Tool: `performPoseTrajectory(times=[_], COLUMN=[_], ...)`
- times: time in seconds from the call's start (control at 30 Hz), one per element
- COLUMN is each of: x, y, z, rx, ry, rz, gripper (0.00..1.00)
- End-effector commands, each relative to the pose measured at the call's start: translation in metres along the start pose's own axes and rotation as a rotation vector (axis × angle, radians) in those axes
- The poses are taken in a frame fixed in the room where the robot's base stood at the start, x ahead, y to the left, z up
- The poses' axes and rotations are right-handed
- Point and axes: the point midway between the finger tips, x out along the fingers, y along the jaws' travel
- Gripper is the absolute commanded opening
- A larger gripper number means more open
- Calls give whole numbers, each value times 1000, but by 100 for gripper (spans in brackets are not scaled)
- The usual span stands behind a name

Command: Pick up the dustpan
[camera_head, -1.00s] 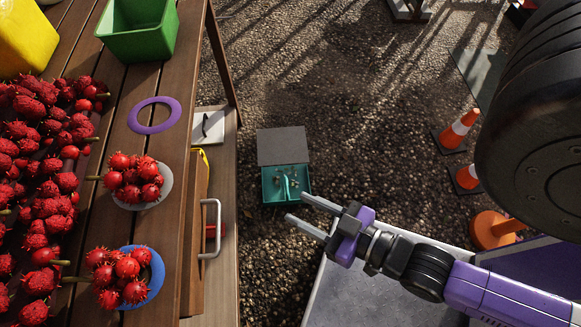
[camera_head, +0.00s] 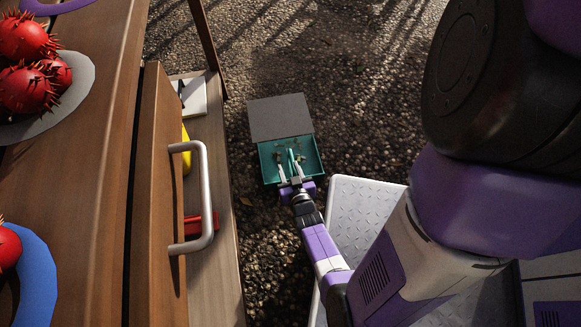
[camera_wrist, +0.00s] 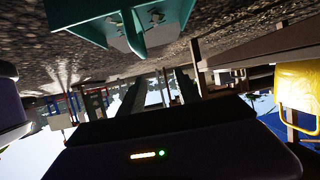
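The teal dustpan (camera_head: 318,160) lies on the gravel ground in the head view, with bits of debris inside, a raised teal handle (camera_head: 291,158) and a grey flat panel (camera_head: 281,118) at its far side. Its teal body (camera_wrist: 90,22) also shows at the top of the wrist view. My gripper (camera_head: 289,170) is open at the dustpan's near edge, its two fingers apart. In the head view, the handle appears between or just beyond the fingertips; contact cannot be told. In the wrist view, the fingers (camera_wrist: 157,92) point away, spread apart.
A wooden cart with a metal drawer handle (camera_head: 207,195) stands at left, with a lower shelf (camera_head: 215,265) holding a red item (camera_head: 193,226). My own base is at lower right. Open gravel (camera_head: 370,110) lies beyond and right of the dustpan.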

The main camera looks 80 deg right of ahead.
Motion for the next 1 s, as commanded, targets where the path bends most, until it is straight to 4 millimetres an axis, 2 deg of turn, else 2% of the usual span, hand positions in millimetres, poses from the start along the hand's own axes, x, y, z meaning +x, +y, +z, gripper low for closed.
performPoseTrajectory(times=[0.03,0.2,0.57,0.83,1.0], x=[15,30,63,99,108], y=[11,27,30,30,30], z=[16,28,30,30,28], rx=[5,11,12,13,12], ry=[-2,-9,-9,-9,-10], rz=[24,56,61,62,59], gripper=[40,40,40,40,40])
